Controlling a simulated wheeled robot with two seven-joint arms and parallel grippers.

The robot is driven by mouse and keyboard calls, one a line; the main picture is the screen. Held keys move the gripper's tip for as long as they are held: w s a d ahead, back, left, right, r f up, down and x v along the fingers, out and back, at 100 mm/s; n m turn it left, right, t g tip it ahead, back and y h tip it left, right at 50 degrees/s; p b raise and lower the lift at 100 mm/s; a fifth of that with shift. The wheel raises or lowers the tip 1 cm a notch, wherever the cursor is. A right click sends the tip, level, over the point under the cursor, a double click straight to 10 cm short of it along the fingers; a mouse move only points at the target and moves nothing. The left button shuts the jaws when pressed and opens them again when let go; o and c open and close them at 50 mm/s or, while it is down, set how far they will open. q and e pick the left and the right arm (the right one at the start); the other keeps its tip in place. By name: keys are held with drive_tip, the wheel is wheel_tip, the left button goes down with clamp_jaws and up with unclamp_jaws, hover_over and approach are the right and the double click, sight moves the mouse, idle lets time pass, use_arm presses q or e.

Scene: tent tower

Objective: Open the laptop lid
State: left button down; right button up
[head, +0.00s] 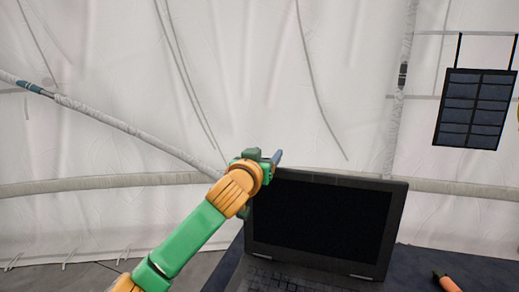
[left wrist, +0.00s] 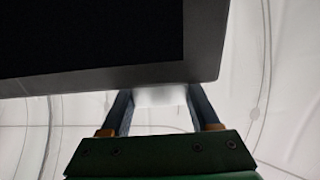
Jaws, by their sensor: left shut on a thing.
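The black laptop (head: 258,272) sits on a dark table with its lid (head: 394,235) standing up, the dark screen facing me. My left gripper (head: 275,158) is at the lid's upper left corner in the head view, shut on the lid's edge. In the left wrist view the lid (left wrist: 205,55) fills the upper left, and its edge crosses the ends of the fingers (left wrist: 160,100). The grip itself is partly hidden. The front part of the keyboard is cut off by the bottom of the head view.
A dark panel with pockets (head: 472,110) hangs at the right. White tent walls with a slanting pole (head: 120,125) stand behind.

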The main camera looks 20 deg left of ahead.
use_arm(q)
drive_tip(key=shift+w+f+p, duration=0.2)
drive_tip(key=shift+w+f, duration=0.1)
drive_tip(key=shift+w, duration=0.35)
drive_tip(key=shift+w+f+p, duration=0.25)
drive_tip(key=shift+w+f, duration=0.05)
drive_tip(key=shift+w, duration=0.4)
drive_tip(key=shift+w+f+p, duration=0.2)
drive_tip(key=shift+w+f, duration=0.1)
drive_tip(key=shift+w, duration=0.35)
drive_tip(key=shift+f, duration=0.1)
drive_tip(key=shift+c, duration=0.6)
unclamp_jaws()
drive_tip(key=shift+w, duration=0.1)
drive_tip(key=s+b, duration=0.5)
drive_tip(key=s, duration=0.2)
drive_tip(key=shift+d, duration=0.1)
drive_tip(key=shift+s+r+b, duration=0.3)
drive_tip(key=shift+s+r, duration=0.05)
drive_tip(key=shift+s, duration=0.05)
